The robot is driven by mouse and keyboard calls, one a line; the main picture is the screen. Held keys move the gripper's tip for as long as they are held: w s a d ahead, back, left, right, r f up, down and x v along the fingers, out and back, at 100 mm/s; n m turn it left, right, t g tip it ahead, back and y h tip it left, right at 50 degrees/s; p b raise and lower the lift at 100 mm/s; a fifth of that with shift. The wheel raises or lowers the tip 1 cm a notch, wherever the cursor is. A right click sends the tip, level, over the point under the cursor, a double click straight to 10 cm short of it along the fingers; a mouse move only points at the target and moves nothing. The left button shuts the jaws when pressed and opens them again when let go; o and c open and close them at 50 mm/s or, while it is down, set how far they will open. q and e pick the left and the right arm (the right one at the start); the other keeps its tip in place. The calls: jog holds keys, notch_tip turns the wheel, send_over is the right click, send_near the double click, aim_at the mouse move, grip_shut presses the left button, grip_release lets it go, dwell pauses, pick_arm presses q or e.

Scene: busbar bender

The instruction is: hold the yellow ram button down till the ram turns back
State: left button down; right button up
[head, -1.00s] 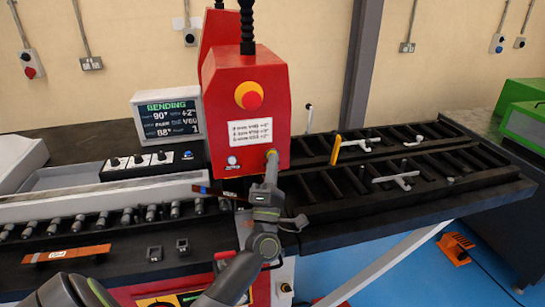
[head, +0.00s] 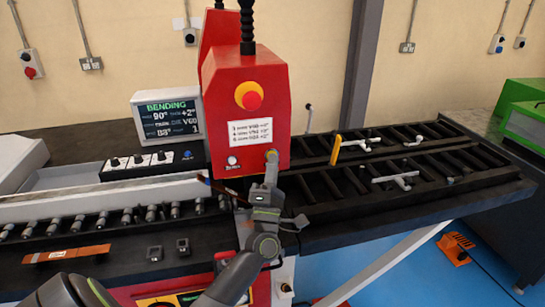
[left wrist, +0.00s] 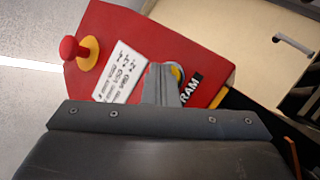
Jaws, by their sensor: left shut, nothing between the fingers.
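The red control box (head: 243,110) stands on the bender. Its yellow ram button (head: 271,154) is at the lower right of the front face, mostly covered by my left gripper (head: 271,160). In the left wrist view the yellow edge of the button (left wrist: 177,73) shows beside the tips of my shut left gripper (left wrist: 167,70), with the word RAM next to it. The fingertips are at the button and seem to touch it; how far it is pressed I cannot tell. A thin copper-coloured bar (head: 225,190) lies below the box. My right gripper is not in view.
A red emergency stop on a yellow ring (head: 249,97) sits higher on the box. A screen (head: 168,115) reading BENDING, 90 and 88 stands at left. A slotted black table (head: 400,165) with an upright yellow stop (head: 336,150) extends right.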

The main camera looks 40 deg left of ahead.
pick_arm(q)
jog(key=shift+s+d, duration=0.1)
jog(key=shift+d, duration=0.05)
dwell(0.7)
jog(key=shift+s+d, duration=0.45)
jog(key=shift+d, duration=0.05)
jog(key=shift+s+d, duration=1.6)
jog(key=shift+d, duration=0.3)
